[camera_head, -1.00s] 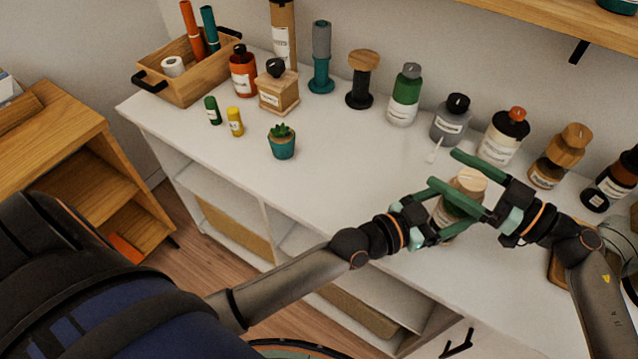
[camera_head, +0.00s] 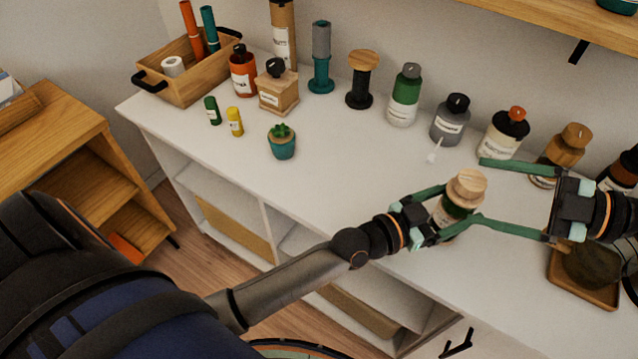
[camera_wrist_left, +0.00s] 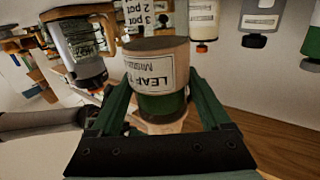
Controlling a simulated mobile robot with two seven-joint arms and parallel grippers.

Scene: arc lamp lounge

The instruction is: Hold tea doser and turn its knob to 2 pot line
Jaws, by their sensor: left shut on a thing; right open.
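The tea doser (camera_head: 466,188), with its light wooden knob on top and a dark green and white body, stands upright near the front edge of the white counter. My left gripper (camera_head: 450,212) is shut on its body from the left. In the left wrist view the doser (camera_wrist_left: 157,75) sits between the fingers with an upside-down "LEAF" label. Lettering reading "2 pot" and "3 pot" (camera_wrist_left: 138,14) shows behind it. The knob's pointer cannot be made out.
Several bottles and jars, including a grey jar (camera_head: 450,120) and an orange-capped bottle (camera_head: 503,135), line the back of the counter. A small wooden tray (camera_head: 588,290) lies at the right. A teal plant pot (camera_head: 282,148) stands left of centre. The counter (camera_head: 350,180) between is clear.

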